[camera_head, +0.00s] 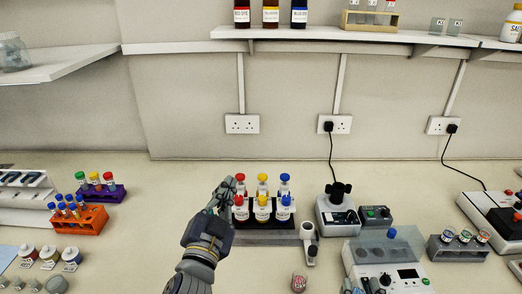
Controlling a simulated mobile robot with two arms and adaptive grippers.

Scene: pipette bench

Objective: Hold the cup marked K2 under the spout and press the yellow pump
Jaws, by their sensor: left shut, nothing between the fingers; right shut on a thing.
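Bottles with red, yellow and blue tops stand in two rows on a dark tray (270,239) in mid-bench. The yellow pump (262,178) is in the middle of the back row, and another yellow top (263,200) is in front of it. I cannot make out a spout. My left gripper (227,187) is shut and empty, close to the left side of the red-topped bottles. A small cup-like vessel (299,282) with reddish marks stands at the bottom centre; its marking is unreadable, so I cannot tell if it is K2.
A white upright device (308,240) stands right of the tray. Further right are a black-topped instrument (337,212) and a box with a display (386,277). Tube racks, one orange (80,222), and lidded jars (49,256) stand at left. Bench between them and my arm is clear.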

